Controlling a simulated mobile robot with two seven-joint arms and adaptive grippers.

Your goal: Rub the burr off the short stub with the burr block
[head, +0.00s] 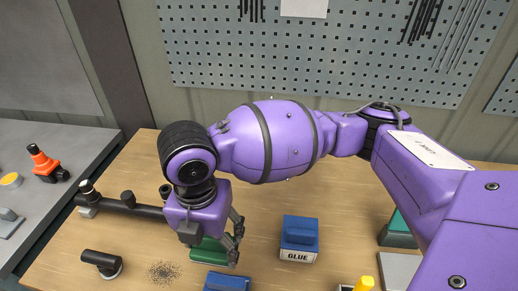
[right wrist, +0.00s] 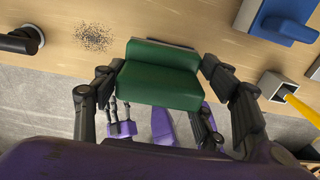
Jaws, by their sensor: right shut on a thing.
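My right gripper (head: 220,250) is shut on a green block (head: 205,250) above the wooden bench. In the right wrist view the green block (right wrist: 160,72) sits between the two dark fingers, with a dark strip along its far edge. A black pipe (head: 145,209) with small upright stubs, one of them short (head: 127,196), lies left of the gripper, apart from the block. A separate short black pipe piece (head: 100,260) with a pale rim lies at the front left. The burr cannot be made out. My left gripper (right wrist: 122,125) shows partly below the block in the right wrist view, its opening unclear.
Dark specks (head: 163,271) lie on the bench. A yellow handle (head: 364,284) stands in a holder. An orange-topped fitting (head: 43,160) stands on the grey side surface.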

